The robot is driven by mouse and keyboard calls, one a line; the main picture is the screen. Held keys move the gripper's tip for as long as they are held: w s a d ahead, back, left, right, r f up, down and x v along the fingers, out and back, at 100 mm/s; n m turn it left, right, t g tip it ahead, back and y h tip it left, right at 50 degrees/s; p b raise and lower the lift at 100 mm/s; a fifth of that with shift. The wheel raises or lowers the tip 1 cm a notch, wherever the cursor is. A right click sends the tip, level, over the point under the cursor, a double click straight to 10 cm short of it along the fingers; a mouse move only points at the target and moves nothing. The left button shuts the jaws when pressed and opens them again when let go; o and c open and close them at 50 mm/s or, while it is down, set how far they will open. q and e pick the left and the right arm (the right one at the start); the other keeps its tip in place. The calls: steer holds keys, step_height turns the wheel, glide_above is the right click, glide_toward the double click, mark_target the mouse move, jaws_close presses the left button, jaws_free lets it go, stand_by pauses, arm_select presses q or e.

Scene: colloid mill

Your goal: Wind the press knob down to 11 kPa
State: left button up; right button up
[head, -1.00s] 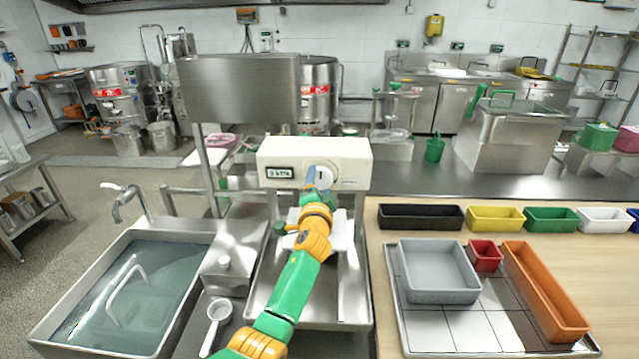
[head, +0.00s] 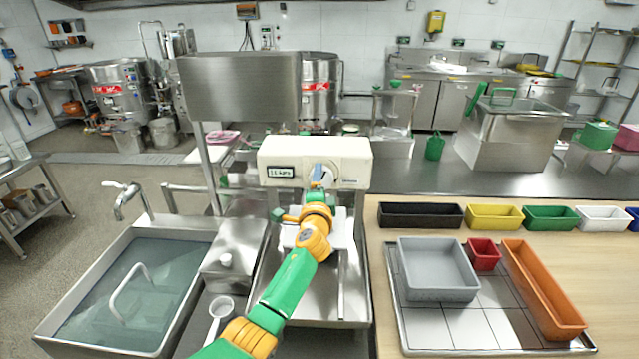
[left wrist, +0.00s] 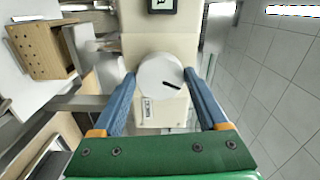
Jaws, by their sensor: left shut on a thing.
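The press (head: 350,150) is a cream box on a steel frame at the middle of the head view. Its small display (head: 280,171) is hard to read but seems to show 11 kPa. The round grey-white knob (left wrist: 158,76) has a dark pointer mark near its lower right edge in the left wrist view. My left gripper (head: 318,180) is at the press front, shut on the knob, with a blue finger on each side of it. The gripper hides part of the knob in the head view. My right gripper is in neither view.
A water-filled sink (head: 170,265) stands at the left, with a white scoop (head: 221,310) beside it. A tray (head: 455,330) with grey, red and orange bins lies at the right. A steel panel (head: 240,85) on a post stands behind and left of the press.

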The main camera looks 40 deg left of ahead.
arm_select(q)
steer(key=o, duration=1.3)
steer(key=shift+c, duration=0.2)
steer(key=v, duration=0.7)
